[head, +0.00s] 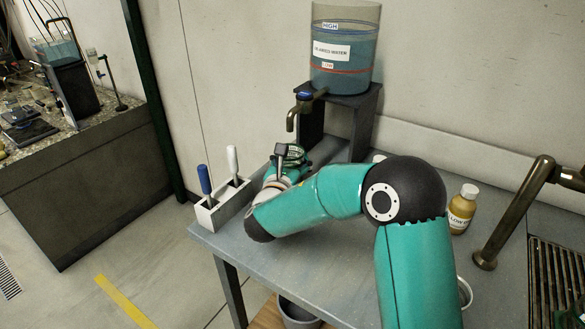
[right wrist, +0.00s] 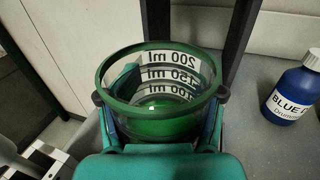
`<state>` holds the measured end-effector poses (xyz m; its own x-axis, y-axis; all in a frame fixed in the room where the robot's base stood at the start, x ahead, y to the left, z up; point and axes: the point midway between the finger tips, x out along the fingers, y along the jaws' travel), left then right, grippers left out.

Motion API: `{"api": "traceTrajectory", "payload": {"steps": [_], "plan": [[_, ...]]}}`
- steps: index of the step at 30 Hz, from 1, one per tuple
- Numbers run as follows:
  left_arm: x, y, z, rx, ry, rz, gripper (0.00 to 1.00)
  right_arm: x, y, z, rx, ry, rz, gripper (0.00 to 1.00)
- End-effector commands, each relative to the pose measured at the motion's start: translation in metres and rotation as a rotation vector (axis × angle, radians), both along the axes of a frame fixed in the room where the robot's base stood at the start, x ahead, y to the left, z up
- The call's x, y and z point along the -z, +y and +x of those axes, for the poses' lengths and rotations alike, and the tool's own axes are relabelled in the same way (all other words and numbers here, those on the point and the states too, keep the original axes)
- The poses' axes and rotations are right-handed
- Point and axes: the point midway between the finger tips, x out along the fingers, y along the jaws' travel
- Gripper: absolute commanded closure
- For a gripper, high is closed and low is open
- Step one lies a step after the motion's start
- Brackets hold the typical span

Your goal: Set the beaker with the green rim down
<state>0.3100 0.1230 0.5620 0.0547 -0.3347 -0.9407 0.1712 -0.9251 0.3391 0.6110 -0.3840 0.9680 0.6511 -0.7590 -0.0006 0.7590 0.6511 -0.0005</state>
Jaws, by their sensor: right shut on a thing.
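The beaker with the green rim (right wrist: 160,47) is clear, with black marks for 200, 150 and 100 ml on white. My right gripper (right wrist: 163,98) is shut on it, with a finger on either side in the right wrist view. In the head view the beaker (head: 294,151) shows only in part, behind my right gripper (head: 283,168), near the table's far left side, just below the tap. The beaker looks upright. I cannot tell whether its bottom touches the table. My left gripper is not in view.
A tank of bluish water (head: 343,72) stands on a dark stand (head: 352,120), with a tap (head: 297,110) at its front. A white holder (head: 222,205) with two handled tools is at the left edge. A yellow bottle (head: 462,209) and a blue bottle (right wrist: 292,93) stand to the right.

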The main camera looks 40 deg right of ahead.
Motion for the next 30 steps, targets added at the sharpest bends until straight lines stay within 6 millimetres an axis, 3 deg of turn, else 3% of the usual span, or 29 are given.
{"api": "traceTrajectory", "payload": {"steps": [10, 21, 22, 27, 30], "plan": [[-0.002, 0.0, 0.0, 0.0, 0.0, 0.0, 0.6, 0.033, -0.001, 0.0, 0.0, 0.002, -0.001, 0.88], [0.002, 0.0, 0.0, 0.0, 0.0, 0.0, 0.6, 0.038, -0.001, 0.0, 0.0, -0.001, 0.0, 0.88], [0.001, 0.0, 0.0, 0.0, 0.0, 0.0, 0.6, 0.037, -0.001, 0.0, 0.0, 0.0, 0.0, 0.36], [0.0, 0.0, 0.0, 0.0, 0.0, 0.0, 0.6, 0.036, -0.001, 0.0, 0.001, 0.001, 0.001, 0.1], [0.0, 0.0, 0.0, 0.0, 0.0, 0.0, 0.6, 0.036, -0.001, 0.0, 0.001, 0.0, 0.0, 0.1]]}}
